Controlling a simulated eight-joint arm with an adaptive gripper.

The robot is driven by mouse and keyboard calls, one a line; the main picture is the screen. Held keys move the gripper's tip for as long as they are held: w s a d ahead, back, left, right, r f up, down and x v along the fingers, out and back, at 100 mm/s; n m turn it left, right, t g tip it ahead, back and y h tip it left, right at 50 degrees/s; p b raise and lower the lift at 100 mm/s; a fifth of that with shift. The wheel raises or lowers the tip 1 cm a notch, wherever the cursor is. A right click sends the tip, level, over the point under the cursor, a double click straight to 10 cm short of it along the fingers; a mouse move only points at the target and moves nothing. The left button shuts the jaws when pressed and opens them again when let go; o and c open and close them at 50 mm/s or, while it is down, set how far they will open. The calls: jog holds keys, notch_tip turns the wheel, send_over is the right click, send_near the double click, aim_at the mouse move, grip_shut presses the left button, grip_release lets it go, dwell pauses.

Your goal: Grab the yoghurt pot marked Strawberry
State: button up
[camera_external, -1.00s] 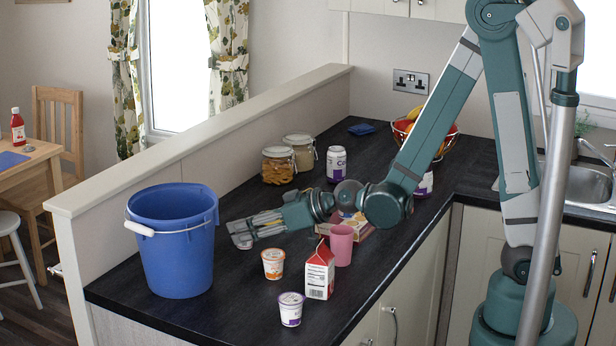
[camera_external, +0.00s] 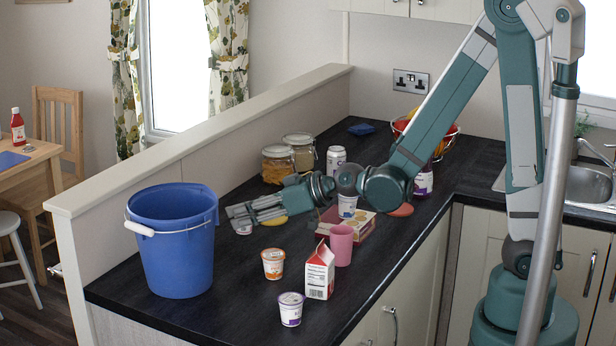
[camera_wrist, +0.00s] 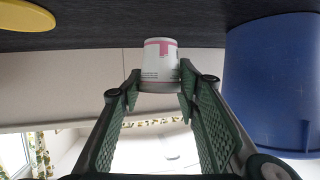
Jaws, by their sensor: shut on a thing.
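A white yoghurt pot with a pink band (camera_wrist: 160,62) sits between my fingertips in the wrist view; its small print cannot be read. My gripper (camera_wrist: 159,88) is shut on it. In the outside view my gripper (camera_external: 238,216) is low over the counter, right of the blue bucket, and only a bit of the pot (camera_external: 243,230) shows below the fingers. Other yoghurt pots stand on the counter: one with an orange label (camera_external: 272,264), one with a purple label (camera_external: 291,309), and one with a blue-purple label (camera_external: 347,206) behind the pink cup.
The blue bucket (camera_external: 178,250) stands close left of my gripper. A red-and-white carton (camera_external: 318,272) and a pink cup (camera_external: 341,245) stand at the right. Two glass jars (camera_external: 278,165) and a can (camera_external: 336,160) are behind. A yellow thing (camera_external: 274,221) lies near my fingers.

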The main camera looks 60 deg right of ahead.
jog(key=shift+r+p, duration=0.7)
jog(key=shift+r, duration=2.1)
jog(key=shift+d, duration=0.15)
